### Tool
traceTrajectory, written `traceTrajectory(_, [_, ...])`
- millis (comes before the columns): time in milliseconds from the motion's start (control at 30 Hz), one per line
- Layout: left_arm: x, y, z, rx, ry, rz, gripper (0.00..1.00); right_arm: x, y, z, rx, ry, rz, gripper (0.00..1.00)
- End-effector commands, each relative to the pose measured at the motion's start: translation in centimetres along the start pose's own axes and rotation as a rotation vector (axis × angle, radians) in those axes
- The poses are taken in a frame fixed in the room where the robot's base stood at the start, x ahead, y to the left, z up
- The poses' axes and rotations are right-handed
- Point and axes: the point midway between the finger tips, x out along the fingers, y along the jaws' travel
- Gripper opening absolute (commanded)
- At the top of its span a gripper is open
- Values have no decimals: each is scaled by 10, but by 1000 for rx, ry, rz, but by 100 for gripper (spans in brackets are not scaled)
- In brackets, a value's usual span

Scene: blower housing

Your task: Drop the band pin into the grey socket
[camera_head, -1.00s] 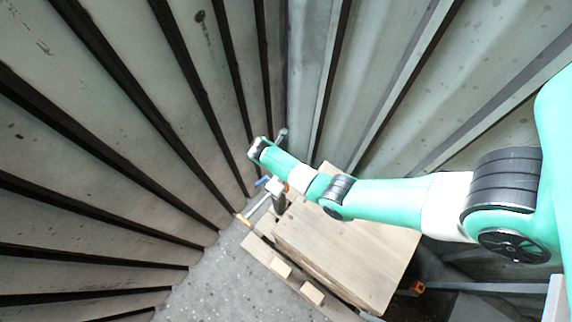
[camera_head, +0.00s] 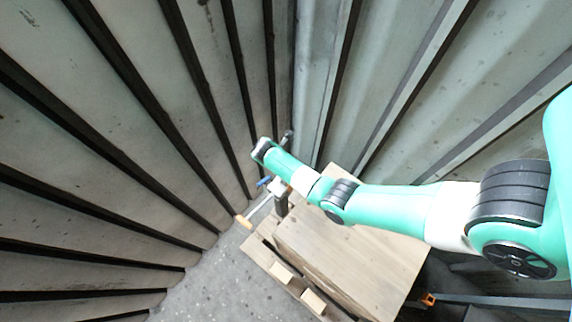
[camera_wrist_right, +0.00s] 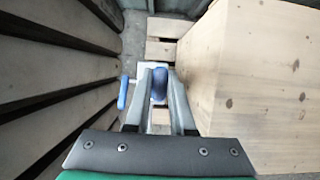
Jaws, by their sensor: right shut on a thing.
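My right gripper (camera_wrist_right: 160,92) is shut on a blue rounded piece (camera_wrist_right: 159,82), held between its two grey fingers. I cannot tell for sure whether this piece is the band pin. A second blue piece (camera_wrist_right: 123,92) sticks out just left of the fingers, on a thin bar. My left gripper is out of view.
A large wooden box (camera_head: 350,250) stands on a pallet (camera_head: 268,262), right of the gripper in the wrist view (camera_wrist_right: 265,85). Ribbed metal walls (camera_head: 120,110) close in on the left and behind. Grey floor (camera_head: 215,285) is clear at the front left.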

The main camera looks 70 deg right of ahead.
Motion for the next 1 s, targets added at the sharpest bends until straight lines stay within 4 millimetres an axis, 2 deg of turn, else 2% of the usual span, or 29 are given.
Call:
traceTrajectory(33, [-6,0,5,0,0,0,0,7,0,-3,0,0,0,0])
traceTrajectory(733, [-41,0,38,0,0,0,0,49,0,-20,0,0,1,0])
traceTrajectory(1000, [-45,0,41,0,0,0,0,57,0,-24,0,0,1,0])
